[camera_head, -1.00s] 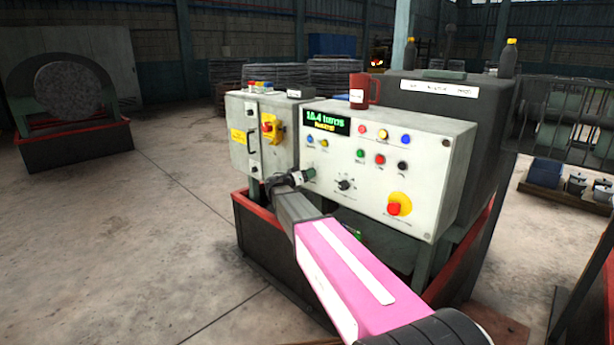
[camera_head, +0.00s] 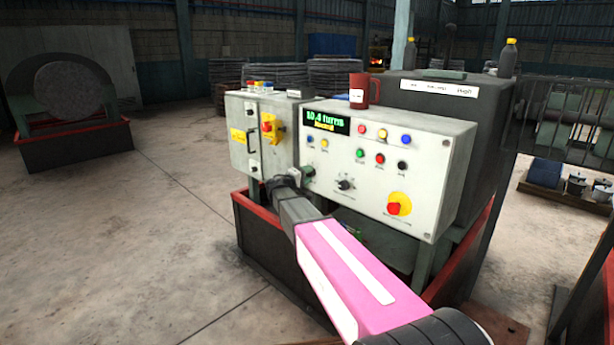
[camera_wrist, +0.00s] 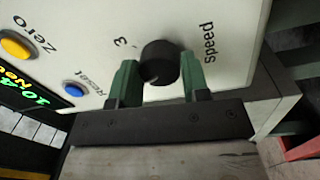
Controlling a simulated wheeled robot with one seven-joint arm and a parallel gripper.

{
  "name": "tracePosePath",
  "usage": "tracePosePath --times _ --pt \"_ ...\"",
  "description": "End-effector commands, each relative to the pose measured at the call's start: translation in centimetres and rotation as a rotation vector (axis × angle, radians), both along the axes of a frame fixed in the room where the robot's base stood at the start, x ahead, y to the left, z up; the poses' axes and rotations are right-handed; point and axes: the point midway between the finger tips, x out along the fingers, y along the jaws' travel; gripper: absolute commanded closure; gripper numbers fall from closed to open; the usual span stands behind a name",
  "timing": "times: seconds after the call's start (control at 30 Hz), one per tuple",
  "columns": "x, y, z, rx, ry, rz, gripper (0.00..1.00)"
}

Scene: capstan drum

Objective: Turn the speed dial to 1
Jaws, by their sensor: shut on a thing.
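The speed dial is a round black knob (camera_wrist: 159,62) on the pale control panel (camera_wrist: 215,15), beside the word "speed" in the wrist view. A "3" is printed at its upper left; I cannot read a "1" or see clearly where its pointer stands. My gripper (camera_wrist: 156,82) has one green finger on each side of the knob and is shut on it. The lettering appears steeply tilted in the wrist view.
The display (camera_head: 326,122) reads about 10.4 turns. A blue reset button (camera_wrist: 74,91) and yellow zero button (camera_wrist: 18,45) are near the fingers. Another black knob (camera_head: 345,184) and a red stop button (camera_head: 398,204) are to the right. A grey box (camera_head: 260,135) stands left.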

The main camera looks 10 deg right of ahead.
Motion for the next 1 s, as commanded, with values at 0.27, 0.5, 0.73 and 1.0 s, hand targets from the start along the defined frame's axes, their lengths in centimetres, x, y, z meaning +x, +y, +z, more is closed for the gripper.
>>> tracePosePath --times 0.27,0.5,0.73,1.0 --pt "-0.05 0.04 -0.02 -0.126 0.174 0.001 0.81" --pt "-0.05 0.04 -0.03 -0.194 0.268 0.002 0.81" --pt "-0.05 0.04 -0.03 -0.222 0.307 0.003 0.81" --pt "-0.04 0.05 -0.03 -0.229 0.316 0.002 0.81"
